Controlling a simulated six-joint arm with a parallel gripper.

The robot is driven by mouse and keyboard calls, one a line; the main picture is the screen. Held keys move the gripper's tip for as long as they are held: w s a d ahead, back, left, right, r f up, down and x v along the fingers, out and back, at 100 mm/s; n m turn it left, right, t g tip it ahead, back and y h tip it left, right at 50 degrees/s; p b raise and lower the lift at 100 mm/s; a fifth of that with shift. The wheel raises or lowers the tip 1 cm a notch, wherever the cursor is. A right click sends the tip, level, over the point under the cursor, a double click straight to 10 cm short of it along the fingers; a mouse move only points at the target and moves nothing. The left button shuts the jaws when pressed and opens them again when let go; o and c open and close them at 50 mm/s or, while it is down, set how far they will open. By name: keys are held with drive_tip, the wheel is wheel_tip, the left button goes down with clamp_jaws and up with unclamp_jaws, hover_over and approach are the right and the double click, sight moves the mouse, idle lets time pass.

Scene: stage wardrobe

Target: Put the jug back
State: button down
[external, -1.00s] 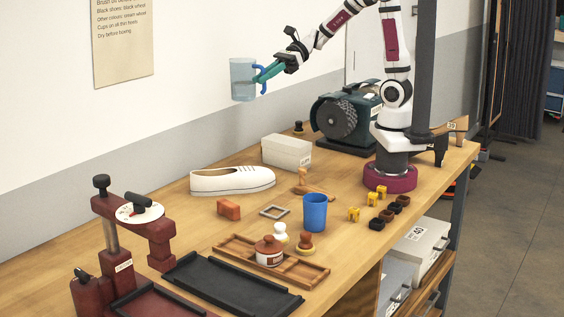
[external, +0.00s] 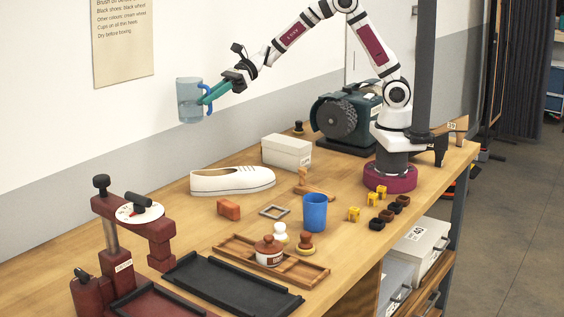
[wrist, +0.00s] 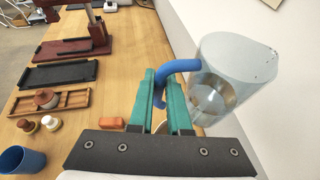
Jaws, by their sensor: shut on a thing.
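The jug (external: 189,101) is clear and pale blue with a blue handle. My gripper (external: 207,94) is shut on its handle and holds it upright in the air, well above the bench and in front of the wall. In the wrist view, the green fingers (wrist: 163,98) close on the blue handle, and the jug body (wrist: 228,75) is to their right. The jug looks roughly level in the external view. Its contents, if any, are hard to make out.
Below stand a white shoe (external: 232,180), a white box (external: 287,151) and a blue cup (external: 315,212). A black tray (external: 232,284), a wooden tray (external: 305,272) and a dark red press (external: 160,240) fill the front left. A grinder (external: 345,115) stands behind.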

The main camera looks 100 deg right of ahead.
drive_tip(key=shift+n+y, duration=0.3)
drive_tip(key=w+a+f, duration=0.3)
drive_tip(key=a+f, duration=0.3)
drive_tip(key=a, duration=0.2)
drive_tip(key=w+a+f, duration=0.3)
drive_tip(key=a+f, duration=0.4)
drive_tip(key=a, duration=0.1)
drive_tip(key=w+a+f, duration=0.4)
drive_tip(key=a+f, duration=0.3)
drive_tip(key=shift+w+a+f, duration=0.1)
drive_tip(key=shift+a+f, duration=0.05)
drive_tip(key=shift+a, duration=0.25)
drive_tip(key=shift+f, duration=0.3)
drive_tip(key=shift+f, duration=0.2)
drive_tip(key=c, duration=0.9)
unclamp_jaws()
drive_tip(key=shift+o, duration=0.2)
